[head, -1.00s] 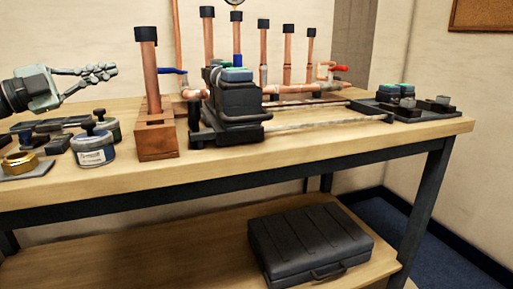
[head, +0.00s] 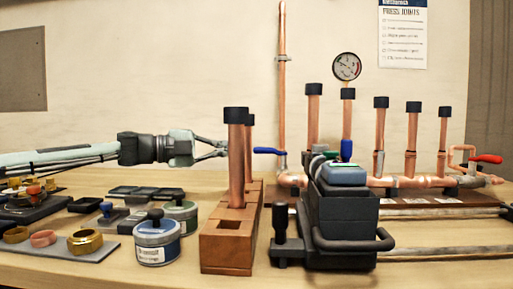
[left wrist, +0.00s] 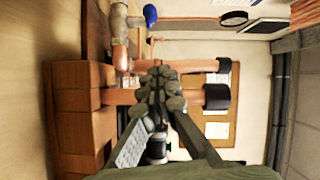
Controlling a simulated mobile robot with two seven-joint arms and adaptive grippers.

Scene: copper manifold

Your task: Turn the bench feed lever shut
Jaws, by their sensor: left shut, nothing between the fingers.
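A blue lever (head: 268,150) sits on the left end of the copper manifold (head: 350,181), at the foot of the tall pipe. A red lever (head: 487,158) sits at its right end. My left gripper (head: 226,149) is shut and empty, its tips just left of the upright capped pipe (head: 237,160) in the wooden block (head: 228,248). In the left wrist view the blue lever (left wrist: 150,15) shows beyond the shut fingers (left wrist: 160,80), apart from them. The fingers overlap the capped pipes there; I cannot tell whether they touch. My right gripper is out of view.
A dark press machine (head: 342,215) stands right of the wooden block, in front of the manifold. A labelled tin (head: 157,250) and a tray with brass rings (head: 85,242) lie at the left front. A round gauge (head: 347,67) stands above the manifold.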

